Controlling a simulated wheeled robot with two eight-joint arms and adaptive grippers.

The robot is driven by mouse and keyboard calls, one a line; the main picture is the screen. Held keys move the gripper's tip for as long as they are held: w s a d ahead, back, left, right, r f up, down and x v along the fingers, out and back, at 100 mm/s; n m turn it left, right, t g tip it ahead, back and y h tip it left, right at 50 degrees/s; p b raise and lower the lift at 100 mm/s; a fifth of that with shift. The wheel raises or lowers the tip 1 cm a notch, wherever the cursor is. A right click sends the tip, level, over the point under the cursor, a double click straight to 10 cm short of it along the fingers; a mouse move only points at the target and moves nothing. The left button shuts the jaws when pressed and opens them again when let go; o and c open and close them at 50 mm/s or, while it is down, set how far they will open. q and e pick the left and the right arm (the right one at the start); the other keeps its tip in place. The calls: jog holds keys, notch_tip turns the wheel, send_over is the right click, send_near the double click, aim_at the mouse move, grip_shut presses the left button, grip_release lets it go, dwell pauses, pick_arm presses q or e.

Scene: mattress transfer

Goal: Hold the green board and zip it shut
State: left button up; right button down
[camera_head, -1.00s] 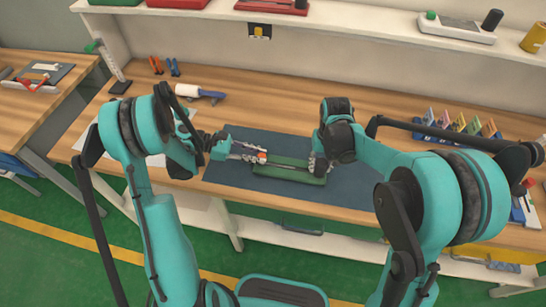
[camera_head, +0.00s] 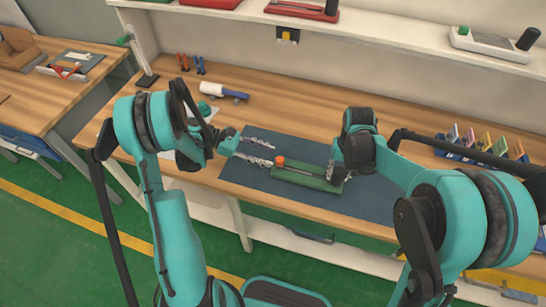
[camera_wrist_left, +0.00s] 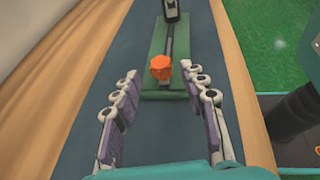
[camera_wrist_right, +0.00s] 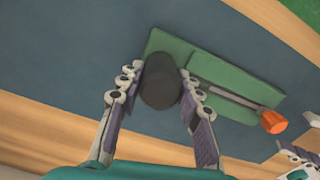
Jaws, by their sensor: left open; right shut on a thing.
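The green board (camera_head: 300,180) lies on the dark blue mat, with a narrow strip running along its length. An orange pull (camera_head: 281,160) sits at the strip's left end; it also shows in the left wrist view (camera_wrist_left: 160,68) and the right wrist view (camera_wrist_right: 273,122). My left gripper (camera_head: 267,152) is open and empty, its spread fingers just left of the orange pull and apart from it. My right gripper (camera_head: 334,172) is shut on a dark cylindrical knob (camera_wrist_right: 161,82) at the board's right end. The head view mostly hides that knob behind the right gripper.
The blue mat (camera_head: 372,203) lies on the wooden table near its front edge. A white roller (camera_head: 221,91) and small pliers (camera_head: 190,64) lie at the back left. A rack of coloured pieces (camera_head: 484,144) stands at the right. The mat right of the board is clear.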

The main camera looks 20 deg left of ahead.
pick_arm(q)
jog(key=v, duration=0.8)
jog(key=shift+a, duration=0.35)
pick_arm(e)
jog(key=c, duration=1)
grip_release()
jog(key=shift+o, duration=0.2)
jog(key=shift+r, duration=0.15)
